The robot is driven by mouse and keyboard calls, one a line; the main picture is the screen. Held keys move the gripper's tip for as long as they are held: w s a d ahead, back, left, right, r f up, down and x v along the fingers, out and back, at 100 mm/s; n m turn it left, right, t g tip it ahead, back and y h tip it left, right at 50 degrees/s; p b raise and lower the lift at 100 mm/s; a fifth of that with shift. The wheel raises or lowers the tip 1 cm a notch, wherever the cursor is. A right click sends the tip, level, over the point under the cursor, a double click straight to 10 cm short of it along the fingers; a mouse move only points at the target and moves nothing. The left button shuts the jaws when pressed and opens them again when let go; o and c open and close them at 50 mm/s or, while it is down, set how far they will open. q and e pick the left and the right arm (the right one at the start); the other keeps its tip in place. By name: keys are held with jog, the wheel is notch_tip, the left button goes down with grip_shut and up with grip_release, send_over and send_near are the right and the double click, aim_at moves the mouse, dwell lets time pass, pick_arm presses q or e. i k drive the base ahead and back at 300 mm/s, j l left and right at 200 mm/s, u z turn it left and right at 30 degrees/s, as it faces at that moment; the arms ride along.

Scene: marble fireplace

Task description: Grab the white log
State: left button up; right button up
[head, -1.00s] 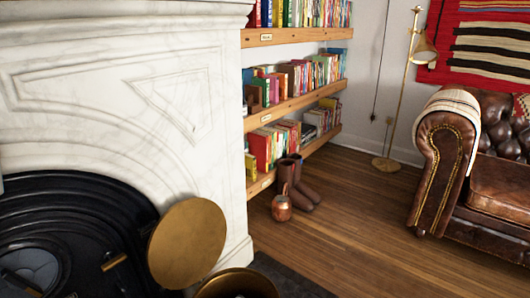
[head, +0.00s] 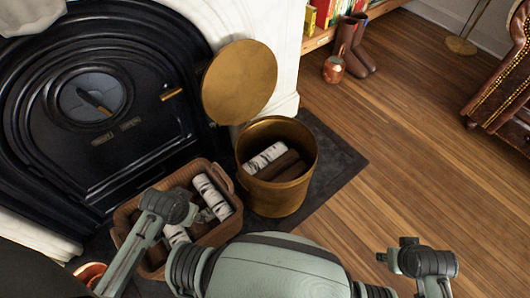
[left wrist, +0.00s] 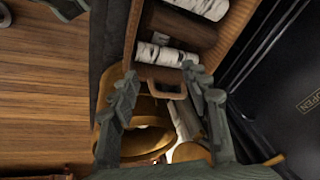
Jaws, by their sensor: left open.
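A white birch log (head: 264,158) lies with brown logs in the open brass bucket (head: 304,168). Two more white logs, one at the right (head: 212,198) and one lower down (head: 176,236), lie in the wicker basket (head: 124,222) with brown logs. White logs in the basket also show in the left wrist view (left wrist: 166,54). My left gripper (head: 203,217) is over the basket. In the left wrist view its fingers (left wrist: 163,100) are apart and empty, with the basket handle (left wrist: 163,86) and bucket beyond them. My right gripper (head: 386,257) is at lower right, too small to read.
The bucket's round lid (head: 240,82) stands raised behind it. The black fireplace front (head: 120,130) is at the left. Brown boots (head: 352,46) and a copper jug (head: 333,69) stand near the shelf. The wooden floor (head: 420,160) at right is clear.

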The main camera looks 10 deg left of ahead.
aim_at(177, 234)
jog(key=u, duration=1.7)
jog(key=l, duration=0.3)
jog(key=i+l, duration=0.1)
jog(key=l, duration=0.2)
